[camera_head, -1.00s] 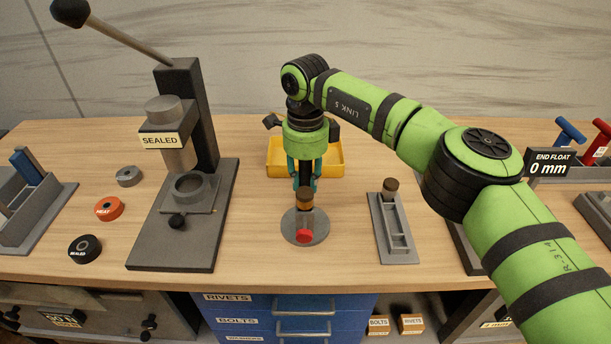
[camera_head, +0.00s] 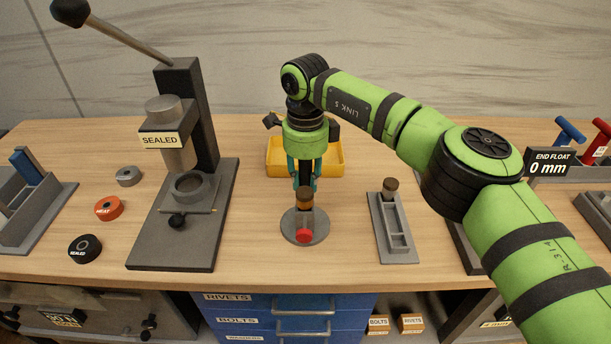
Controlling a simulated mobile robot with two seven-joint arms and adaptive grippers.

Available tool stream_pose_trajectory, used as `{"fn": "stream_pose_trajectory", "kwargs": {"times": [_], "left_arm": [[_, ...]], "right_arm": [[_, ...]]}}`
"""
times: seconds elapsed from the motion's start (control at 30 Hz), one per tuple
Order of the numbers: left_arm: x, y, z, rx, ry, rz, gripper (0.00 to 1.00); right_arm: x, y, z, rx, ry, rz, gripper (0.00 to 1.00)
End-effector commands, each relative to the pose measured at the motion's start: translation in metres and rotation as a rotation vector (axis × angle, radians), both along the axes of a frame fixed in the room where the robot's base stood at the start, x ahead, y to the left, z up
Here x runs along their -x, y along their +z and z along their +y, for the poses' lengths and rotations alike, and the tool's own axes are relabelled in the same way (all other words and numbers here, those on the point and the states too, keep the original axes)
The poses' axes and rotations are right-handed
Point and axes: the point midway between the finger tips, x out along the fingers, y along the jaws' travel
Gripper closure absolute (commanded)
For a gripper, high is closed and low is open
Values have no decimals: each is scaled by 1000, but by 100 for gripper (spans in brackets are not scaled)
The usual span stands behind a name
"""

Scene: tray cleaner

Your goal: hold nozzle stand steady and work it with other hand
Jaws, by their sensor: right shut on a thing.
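The nozzle stand (camera_head: 291,230) is a round grey base on the bench with a short post, a brown-orange top piece (camera_head: 305,197) and a red knob (camera_head: 304,236) at its front. My right gripper (camera_head: 304,184) points straight down over the stand. Its fingers are shut on the top piece of the stand, and the stand is upright. The exact finger contact is small and partly hidden. My left gripper is not in view.
A yellow bin (camera_head: 334,160) sits behind my right gripper. A grey press (camera_head: 188,120) labelled SEALED stands to the left, with loose rings near it. A grey slotted holder (camera_head: 397,238) stands to the right. Bare bench lies on both sides of the stand.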

Motion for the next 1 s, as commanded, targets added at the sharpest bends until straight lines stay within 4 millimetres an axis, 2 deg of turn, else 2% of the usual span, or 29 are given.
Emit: {"fn": "stream_pose_trajectory", "kwargs": {"times": [0.03,0.07,1.0], "left_arm": [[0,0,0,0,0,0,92],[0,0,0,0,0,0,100],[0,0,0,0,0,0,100]], "right_arm": [[0,1,0,0,1,0,100],[0,1,0,0,1,0,100],[0,1,1,-1,1,0,100]]}}
